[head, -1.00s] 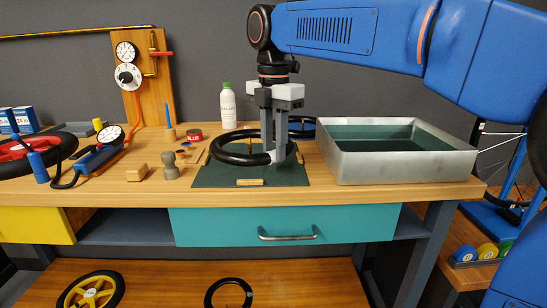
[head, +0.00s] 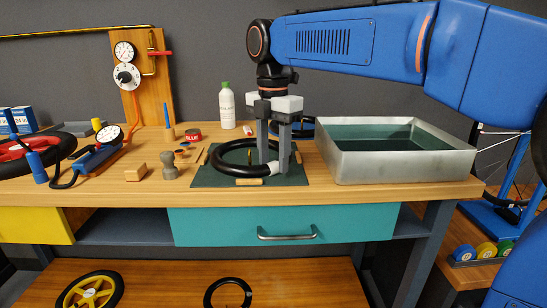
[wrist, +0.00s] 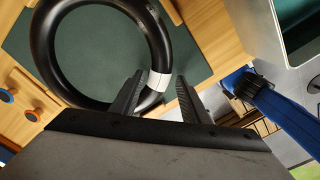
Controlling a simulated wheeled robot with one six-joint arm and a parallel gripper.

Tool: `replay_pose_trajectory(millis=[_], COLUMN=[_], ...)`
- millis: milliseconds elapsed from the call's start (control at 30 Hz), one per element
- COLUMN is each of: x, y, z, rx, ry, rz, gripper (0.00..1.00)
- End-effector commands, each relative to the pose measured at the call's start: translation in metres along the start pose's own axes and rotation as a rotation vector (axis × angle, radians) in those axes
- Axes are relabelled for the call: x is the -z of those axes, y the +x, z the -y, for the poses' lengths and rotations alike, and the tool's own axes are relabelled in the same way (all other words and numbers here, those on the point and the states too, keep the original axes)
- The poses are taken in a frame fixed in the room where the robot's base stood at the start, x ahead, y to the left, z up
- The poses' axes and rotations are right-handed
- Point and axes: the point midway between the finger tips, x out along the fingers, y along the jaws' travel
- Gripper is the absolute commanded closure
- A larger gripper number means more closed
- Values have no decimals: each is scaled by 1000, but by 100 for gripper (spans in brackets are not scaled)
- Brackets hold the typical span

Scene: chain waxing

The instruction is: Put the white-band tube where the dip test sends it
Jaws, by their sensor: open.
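The white-band tube is a black ring (head: 232,172) with a white band (head: 272,168) at its front right. It lies on the dark green mat (head: 210,182) on the workbench. My gripper (head: 274,172) points down at the band, with one finger on either side of the tube. In the wrist view the black tube (wrist: 45,45) and its white band (wrist: 158,81) show between the spread fingertips of my gripper (wrist: 160,85). The fingers look apart from the band. The dip tank (head: 345,161), a grey metal basin of dark liquid, stands to the right.
Small wooden blocks (head: 249,182) edge the mat. A white bottle (head: 227,108) stands behind. Another black ring (head: 229,293) lies on the lower shelf.

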Motion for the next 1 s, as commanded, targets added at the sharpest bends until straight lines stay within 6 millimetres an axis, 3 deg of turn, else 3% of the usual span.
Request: replay_pose_trajectory(millis=[167, 600, 800, 1000], x=[0, 0, 0, 0], y=[-21, -99, -116, -118], z=[-1, -1, 0, 0], rx=[-2, -2, 0, 0], ry=[0, 0, 0, 0], rz=[1, 0, 0, 0], gripper=[58, 58, 58, 58])
